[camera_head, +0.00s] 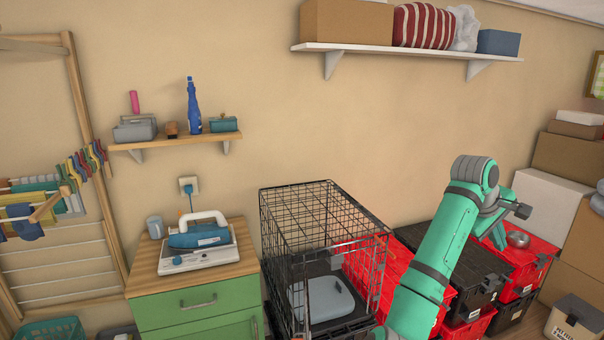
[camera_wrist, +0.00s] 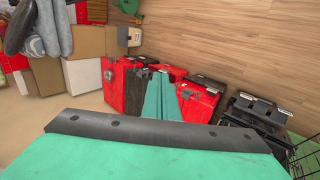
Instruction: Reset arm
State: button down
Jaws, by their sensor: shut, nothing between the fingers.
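My teal arm (camera_head: 440,240) rises from the bottom of the head view, bends at the top and turns down to the right. My gripper (camera_head: 524,211) is the small dark end at the right of the arm, shut and empty, above the stacked totes. Its fingertips are too small to make out well. A black-lidded tote (camera_head: 462,274) and a red tote (camera_head: 526,268) stand below the arm. The arm hides part of the stacks.
A wire crate (camera_head: 315,225) stands left of the arm. A round metal item (camera_head: 517,239) rests on the red tote. A green cabinet (camera_head: 200,303) carries an iron (camera_head: 200,237). Cardboard boxes (camera_head: 568,157) are stacked at right. A shelf (camera_head: 400,50) is high on the wall.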

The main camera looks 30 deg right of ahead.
jog(key=w+a+f+t+h, duration=0.1)
jog(key=w+a+f, duration=0.2)
jog(key=f, duration=0.6)
jog(key=w+a+f+n+t+h, duration=0.1)
jog(key=w+a+f, duration=0.3)
jog(key=f, duration=0.6)
jog(key=w+a+f+t+h, duration=0.1)
jog(key=w+a+f, duration=0.2)
jog(key=f, duration=0.6)
jog(key=a+f+n+t, duration=0.3)
jog(key=a+f+t, duration=0.2)
jog(key=a+f, duration=1.4)
jog(key=s+a+f+t+y, duration=0.15)
jog(key=s+a, duration=0.35)
jog(key=a, duration=0.5)
jog(key=s+a+t+y, duration=0.2)
jog(key=s+a, duration=0.2)
jog(key=a, duration=0.5)
jog(key=s+a+t+y, duration=0.2)
jog(key=s+a, duration=0.3)
jog(key=a, duration=0.5)
jog(key=s+a+r+m+t+y, duration=0.2)
jog(key=s+a+r+y, duration=0.3)
jog(key=s+a+r, duration=0.9)
jog(key=s+a+t, duration=0.1)
jog(key=s, duration=0.3)
jog(key=shift+a+r, duration=0.2)
